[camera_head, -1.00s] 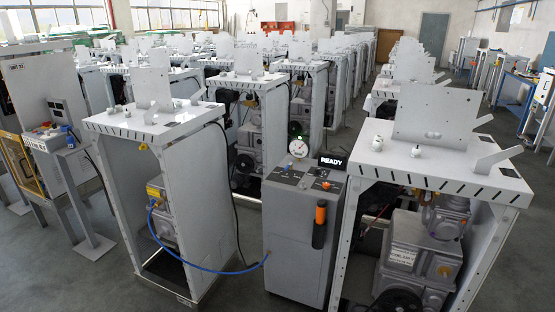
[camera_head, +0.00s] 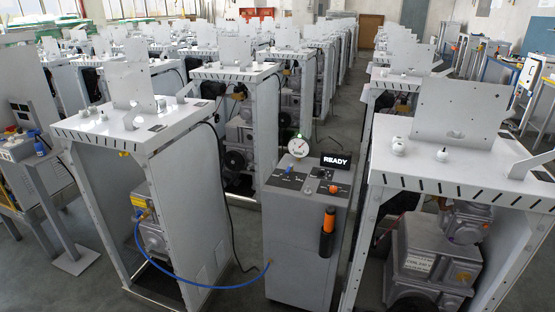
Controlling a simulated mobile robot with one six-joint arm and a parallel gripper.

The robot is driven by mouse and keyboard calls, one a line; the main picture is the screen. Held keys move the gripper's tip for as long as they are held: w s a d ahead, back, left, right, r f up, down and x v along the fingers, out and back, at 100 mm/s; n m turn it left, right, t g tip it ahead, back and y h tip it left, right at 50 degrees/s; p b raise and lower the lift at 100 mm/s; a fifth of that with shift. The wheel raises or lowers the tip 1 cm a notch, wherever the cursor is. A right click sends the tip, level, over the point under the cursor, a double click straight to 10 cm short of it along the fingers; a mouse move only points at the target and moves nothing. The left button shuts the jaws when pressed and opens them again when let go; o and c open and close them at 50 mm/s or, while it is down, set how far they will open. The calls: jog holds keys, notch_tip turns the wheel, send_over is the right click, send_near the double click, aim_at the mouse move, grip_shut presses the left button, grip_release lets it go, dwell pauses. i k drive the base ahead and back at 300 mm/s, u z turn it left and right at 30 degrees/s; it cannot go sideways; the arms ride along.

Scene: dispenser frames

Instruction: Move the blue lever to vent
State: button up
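The grey dispenser cabinet (camera_head: 291,245) stands in the aisle between two white frames. The small blue lever (camera_head: 289,169) stands up on the left of its dark top panel. The panel lettering is too small to read, so I cannot tell the lever's setting. A round dial gauge (camera_head: 298,147) rises behind the lever. A black display (camera_head: 335,161) reading READY stands to the right, with an orange knob (camera_head: 334,188) in front of it. An orange-and-black handled tool (camera_head: 327,232) hangs on the cabinet's front. My gripper is not in view.
White frames flank the cabinet closely, one on the left (camera_head: 145,137) and one on the right (camera_head: 470,165). A blue hose (camera_head: 205,286) runs low from the cabinet to the left frame. Rows of similar frames fill the background.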

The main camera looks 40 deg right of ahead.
aim_at(290, 168)
jog(key=z, duration=0.15)
jog(key=i, duration=1.5)
jog(key=z, duration=0.55)
